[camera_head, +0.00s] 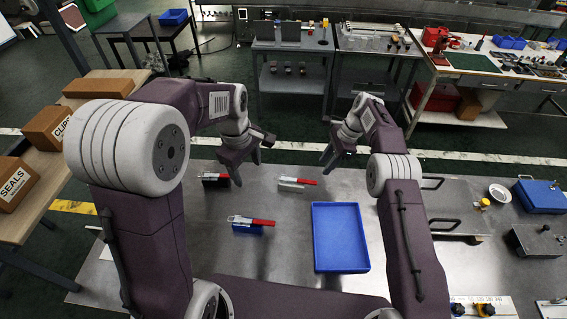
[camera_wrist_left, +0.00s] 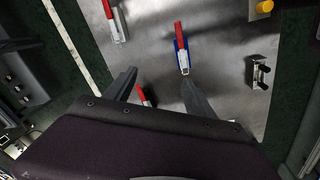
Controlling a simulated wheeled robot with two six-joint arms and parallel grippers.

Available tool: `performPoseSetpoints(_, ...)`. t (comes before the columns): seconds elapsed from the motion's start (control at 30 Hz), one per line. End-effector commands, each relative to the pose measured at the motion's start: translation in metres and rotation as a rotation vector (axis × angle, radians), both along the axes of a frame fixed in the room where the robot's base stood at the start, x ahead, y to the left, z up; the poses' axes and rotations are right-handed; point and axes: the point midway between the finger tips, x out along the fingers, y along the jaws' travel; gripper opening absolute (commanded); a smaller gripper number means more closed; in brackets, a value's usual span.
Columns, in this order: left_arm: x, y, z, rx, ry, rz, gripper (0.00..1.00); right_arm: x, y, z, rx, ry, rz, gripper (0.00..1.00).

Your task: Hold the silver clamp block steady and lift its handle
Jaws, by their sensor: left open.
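The silver clamp block (camera_head: 290,188) stands on the metal table, with a red handle (camera_head: 307,181) lying low across its top. What looks like the same clamp shows at the upper left of the left wrist view (camera_wrist_left: 119,36). My left gripper (camera_head: 248,168) is open and empty, above the table to the left of the silver clamp and apart from it. In the left wrist view its two fingers (camera_wrist_left: 160,88) are spread. My right gripper (camera_head: 331,157) hangs to the right of the silver clamp, apart from it. I cannot tell whether its fingers are open.
A dark clamp (camera_head: 215,178) with a red handle stands near my left gripper. A blue clamp (camera_head: 248,228) stands closer to me. A blue tray (camera_head: 364,239) lies to the right. Plates, a bowl (camera_head: 500,193) and a blue box (camera_head: 541,196) occupy the table's right side.

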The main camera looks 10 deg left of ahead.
Motion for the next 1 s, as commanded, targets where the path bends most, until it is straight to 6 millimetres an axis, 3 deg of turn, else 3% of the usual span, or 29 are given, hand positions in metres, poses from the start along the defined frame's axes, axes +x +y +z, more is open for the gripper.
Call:
performPoseSetpoints(0.1,0.055,-0.009,0.005,-0.026,-0.001,0.203,0.64,0.000,0.000,0.000,0.000,0.000,0.000,0.36)
performPoseSetpoints(0.23,0.108,-0.024,-0.004,-0.046,0.005,0.382,0.64,0.000,0.000,0.000,0.000,0.000,0.000,0.36)
performPoseSetpoints(0.4,0.159,-0.047,-0.051,-0.050,0.023,0.460,0.64,0.000,0.000,0.000,0.000,0.000,0.000,0.36)
performPoseSetpoints(0.5,0.169,-0.060,-0.091,-0.041,0.042,0.438,0.64,0.000,0.000,0.000,0.000,0.000,0.000,0.36)
performPoseSetpoints(0.63,0.158,-0.066,-0.131,-0.018,0.103,0.423,0.64,0.000,0.000,0.000,0.000,0.000,0.000,0.36)
performPoseSetpoints(1.0,0.151,-0.069,-0.160,-0.006,0.130,0.412,0.64,0.000,0.000,0.000,0.000,0.000,0.000,0.36)
